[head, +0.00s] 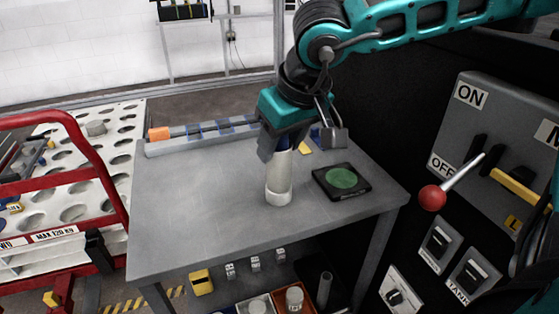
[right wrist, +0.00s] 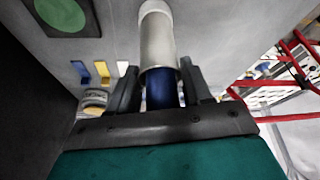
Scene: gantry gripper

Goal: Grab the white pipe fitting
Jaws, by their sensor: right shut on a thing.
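The white pipe fitting (head: 279,179) is a pale upright cylinder with a wider collar at its lower end, on or just above the grey table (head: 200,215); I cannot tell if it touches. My right gripper (head: 282,146) comes down from above and is shut on its upper part. My left gripper is not in view.
A black square pad with a green disc (head: 341,180) lies right of the fitting. A rail with blue blocks and an orange end (head: 159,134) runs along the back. A red-knobbed lever (head: 432,198) and a red-railed cart (head: 95,165) flank the table.

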